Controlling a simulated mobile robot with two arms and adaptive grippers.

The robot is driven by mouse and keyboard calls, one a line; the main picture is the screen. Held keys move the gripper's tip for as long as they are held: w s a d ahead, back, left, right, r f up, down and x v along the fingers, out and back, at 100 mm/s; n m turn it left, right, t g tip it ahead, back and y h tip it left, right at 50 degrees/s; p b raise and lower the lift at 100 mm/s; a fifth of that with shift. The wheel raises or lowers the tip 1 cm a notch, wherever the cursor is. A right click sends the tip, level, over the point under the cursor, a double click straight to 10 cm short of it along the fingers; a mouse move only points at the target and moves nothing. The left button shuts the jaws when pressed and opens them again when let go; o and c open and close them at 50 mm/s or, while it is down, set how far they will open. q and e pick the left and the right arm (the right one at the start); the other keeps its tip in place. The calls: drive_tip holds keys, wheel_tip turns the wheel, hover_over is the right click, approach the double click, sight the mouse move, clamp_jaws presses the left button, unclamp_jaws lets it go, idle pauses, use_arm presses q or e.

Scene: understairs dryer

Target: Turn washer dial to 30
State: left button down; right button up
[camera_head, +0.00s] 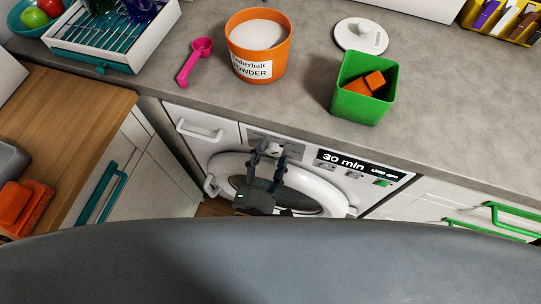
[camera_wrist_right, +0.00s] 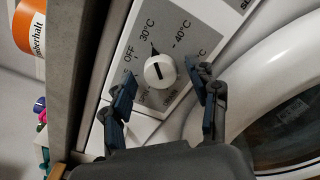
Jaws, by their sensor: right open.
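The washer dial (camera_wrist_right: 160,71) is a round white knob with a dark line across it. It sits on a grey panel marked OFF, 30°C (camera_wrist_right: 146,27) and 40°C (camera_wrist_right: 186,35). I cannot tell for sure which mark the line points at. My right gripper (camera_wrist_right: 166,92) is open, with one finger on either side of the dial in the picture; contact with it cannot be seen. In the head view my right gripper (camera_head: 273,154) is in front of the white washer's (camera_head: 228,142) control panel and largely hides the dial. My left gripper is not in view.
The washer's round door (camera_head: 320,185) lies below the panel, close to my right gripper. The countertop (camera_head: 450,105) juts out above it, with an orange powder tub (camera_head: 257,68), pink scoop (camera_head: 194,62) and green box (camera_head: 357,105) on top. A display (camera_head: 350,162) reads 30 min.

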drive_tip(key=shift+s, duration=0.1)
drive_tip(key=v, duration=0.7)
drive_tip(key=shift+s, duration=0.15)
idle(0.3)
drive_tip(key=s+d+f+m+g+y+p, duration=0.15)
drive_tip(key=d+f+g, duration=0.25)
drive_tip(key=f, duration=0.6)
drive_tip(key=s+d+f+m+g, duration=0.1)
drive_tip(key=s+d+f+g, duration=0.2)
drive_tip(key=f, duration=0.8)
drive_tip(key=s+d+f+m+g+y+p, duration=0.1)
drive_tip(key=d+f+g, duration=0.35)
drive_tip(key=f, duration=0.55)
drive_tip(key=s+d+f+m+g+y+p, duration=0.2)
drive_tip(key=s+d+f+m+g+y, duration=0.1)
drive_tip(key=s+d+f+m, duration=0.8)
drive_tip(key=s+d+m+g, duration=0.1)
drive_tip(key=s+d+m, duration=0.2)
drive_tip(key=m, duration=0.3)
drive_tip(key=shift+s+d+f+g, duration=0.2)
drive_tip(key=shift+s+f+g, duration=0.15)
drive_tip(key=shift+s+f, duration=0.05)
